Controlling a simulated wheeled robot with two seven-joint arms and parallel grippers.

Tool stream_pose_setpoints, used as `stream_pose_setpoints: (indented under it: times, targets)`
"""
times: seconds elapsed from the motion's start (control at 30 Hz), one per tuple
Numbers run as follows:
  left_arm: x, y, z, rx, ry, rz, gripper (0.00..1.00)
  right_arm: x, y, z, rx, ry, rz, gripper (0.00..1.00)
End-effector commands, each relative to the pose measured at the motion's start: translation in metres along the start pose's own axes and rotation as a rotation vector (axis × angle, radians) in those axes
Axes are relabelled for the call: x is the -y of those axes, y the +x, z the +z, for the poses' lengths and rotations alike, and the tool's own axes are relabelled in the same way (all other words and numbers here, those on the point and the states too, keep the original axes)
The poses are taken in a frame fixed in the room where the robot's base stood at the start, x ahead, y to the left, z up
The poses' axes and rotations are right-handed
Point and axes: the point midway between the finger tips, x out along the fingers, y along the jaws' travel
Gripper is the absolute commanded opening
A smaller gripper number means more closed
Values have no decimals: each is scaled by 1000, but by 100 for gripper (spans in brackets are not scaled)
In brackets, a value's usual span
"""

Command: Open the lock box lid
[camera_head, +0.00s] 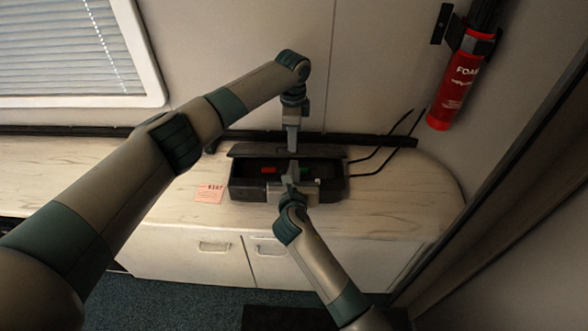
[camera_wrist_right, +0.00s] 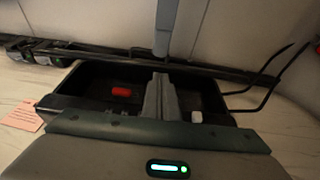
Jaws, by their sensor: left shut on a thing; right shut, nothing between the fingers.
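The dark lock box (camera_head: 240,190) sits on the wooden counter with its lid (camera_head: 255,151) standing open along the back. The box's interior shows a red item (camera_head: 268,170), also seen in the right wrist view (camera_wrist_right: 121,91), and a small white item (camera_wrist_right: 196,117). My left gripper (camera_head: 293,150) reaches down from above and is shut at the lid; its fingertips' exact hold is hard to see. My right gripper (camera_head: 292,172) is shut and empty, over the front of the box, its fingers (camera_wrist_right: 160,92) reaching above the interior. A silvery latch plate (camera_head: 308,192) is partly hidden by it.
A pink note (camera_head: 209,193) lies on the counter (camera_head: 400,185) left of the box. Black bent rods (camera_head: 385,145) stick out at the box's right. A red foam extinguisher (camera_head: 459,85) hangs on the wall. The counter's right end is clear.

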Motion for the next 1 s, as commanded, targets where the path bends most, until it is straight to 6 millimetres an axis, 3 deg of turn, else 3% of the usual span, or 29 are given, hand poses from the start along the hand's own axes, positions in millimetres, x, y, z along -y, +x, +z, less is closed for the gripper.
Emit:
stream_pose_setpoints:
  times: [0.2,0.47,0.57,0.6,1.0]
  targets:
    - [0,0,0,1,0,0,0,0,4,18,5,0,2,0]
    - [-4,4,0,2,1,10,0,0,5,25,13,1,1,0]
    - [-4,5,0,3,1,11,23,0,5,26,15,2,2,0]
    - [-4,5,0,3,1,12,25,0,5,26,16,2,2,0]
    - [-4,-2,0,3,2,11,25,-1,4,27,17,2,3,0]
